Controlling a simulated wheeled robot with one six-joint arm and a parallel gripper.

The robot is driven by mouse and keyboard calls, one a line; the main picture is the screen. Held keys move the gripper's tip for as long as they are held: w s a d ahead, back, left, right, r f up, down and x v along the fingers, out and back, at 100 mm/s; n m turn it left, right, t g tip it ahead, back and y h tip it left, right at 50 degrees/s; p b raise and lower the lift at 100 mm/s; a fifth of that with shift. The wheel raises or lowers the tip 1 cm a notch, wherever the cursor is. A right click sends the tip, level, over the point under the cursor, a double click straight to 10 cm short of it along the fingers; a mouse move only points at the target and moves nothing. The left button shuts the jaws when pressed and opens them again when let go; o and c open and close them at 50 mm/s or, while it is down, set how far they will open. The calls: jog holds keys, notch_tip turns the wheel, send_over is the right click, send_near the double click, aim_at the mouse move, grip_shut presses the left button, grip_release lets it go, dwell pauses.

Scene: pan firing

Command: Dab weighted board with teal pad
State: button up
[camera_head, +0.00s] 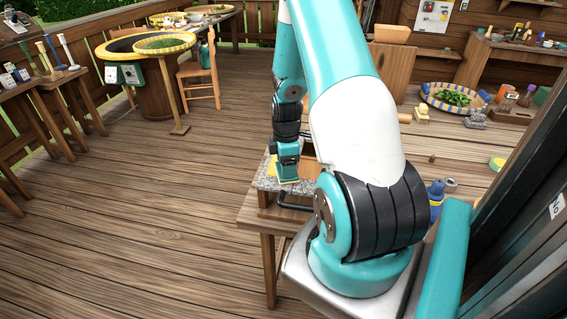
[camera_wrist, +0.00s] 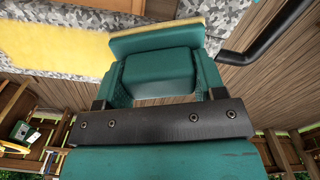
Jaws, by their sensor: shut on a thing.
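My gripper (camera_head: 288,158) points down over a small wooden table, left of my arm's base. In the wrist view my gripper (camera_wrist: 160,88) is shut on a teal pad (camera_wrist: 158,70), a block with a thin pale yellow layer on its far face. A grey speckled board (camera_wrist: 262,42) lies beyond the pad; its edge also shows in the head view (camera_head: 268,184). A yellow surface (camera_wrist: 50,55) lies on the board's left part. A black bar handle (camera_wrist: 275,38) is at the right. I cannot tell whether the pad touches the board.
The wooden table (camera_head: 256,216) is partly hidden behind my arm. A blue bottle (camera_head: 436,195) is right of my arm. A basket with greens (camera_head: 451,95) is at the right. A chair (camera_head: 199,68) and a round yellow-rimmed table are at the back left.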

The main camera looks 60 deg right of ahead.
jog(key=shift+w+a+r, duration=0.1)
jog(key=shift+w+a, duration=0.25)
jog(key=shift+w, duration=0.45)
jog(key=shift+r, duration=0.1)
jog(key=shift+r+p, duration=0.6)
jog(key=shift+p, duration=0.1)
jog(key=shift+r, duration=0.1)
notch_tip(320, 180, up, 5)
jog(key=p, duration=0.4)
dwell(0.5)
